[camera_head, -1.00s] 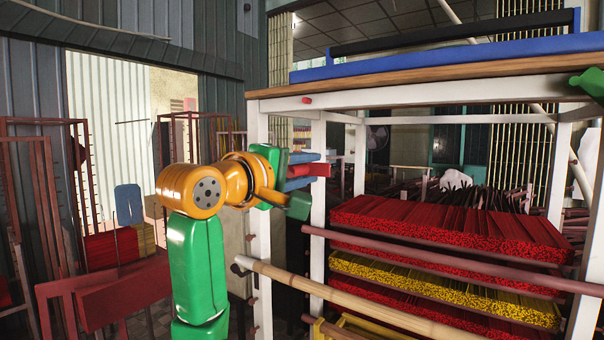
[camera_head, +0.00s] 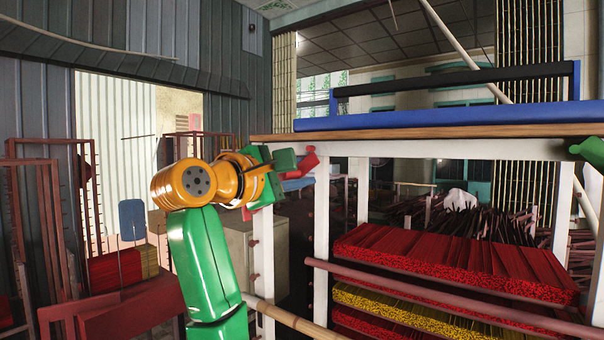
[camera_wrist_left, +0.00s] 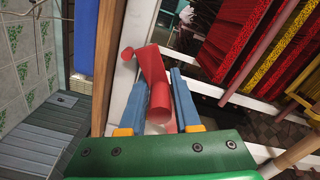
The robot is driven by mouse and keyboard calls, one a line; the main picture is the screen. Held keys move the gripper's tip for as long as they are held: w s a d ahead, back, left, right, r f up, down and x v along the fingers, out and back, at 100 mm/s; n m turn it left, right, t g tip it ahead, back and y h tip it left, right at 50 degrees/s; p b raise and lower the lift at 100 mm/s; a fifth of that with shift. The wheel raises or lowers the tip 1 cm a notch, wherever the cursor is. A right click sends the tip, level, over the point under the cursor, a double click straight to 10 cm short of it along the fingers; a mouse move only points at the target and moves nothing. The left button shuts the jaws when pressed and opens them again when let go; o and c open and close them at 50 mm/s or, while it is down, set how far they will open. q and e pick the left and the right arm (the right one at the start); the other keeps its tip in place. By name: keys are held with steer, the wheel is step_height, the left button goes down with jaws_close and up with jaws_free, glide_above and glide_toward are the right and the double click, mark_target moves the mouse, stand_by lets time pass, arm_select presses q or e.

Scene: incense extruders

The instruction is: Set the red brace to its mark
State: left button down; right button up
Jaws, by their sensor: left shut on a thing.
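The red brace (camera_wrist_left: 157,85) sits between the two blue fingers of my left gripper (camera_wrist_left: 157,100) in the left wrist view. The gripper is shut on it. In the head view my left gripper (camera_head: 296,174) is at the upper left corner of the white rack frame, just below the wooden top board. The brace (camera_head: 303,162) shows there as a small red piece, partly hidden by the green gripper body. A small red round end (camera_wrist_left: 127,53) lies by the brace's far end; I cannot tell whether it belongs to the brace. I cannot make out the mark. My right gripper is not in view.
The rack's wooden top board (camera_head: 420,134) carries a blue tray (camera_head: 450,117) with a black bar. Red incense bundles (camera_head: 450,262) lie on the shelves, with a bamboo pole (camera_head: 285,318) in front. Dark red racks (camera_head: 45,200) stand at the left.

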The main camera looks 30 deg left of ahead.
arm_select(q)
steer(key=shift+r, duration=0.1)
stand_by(0.3)
steer(key=c, duration=0.7)
jaws_free()
steer(key=shift+c, duration=0.2)
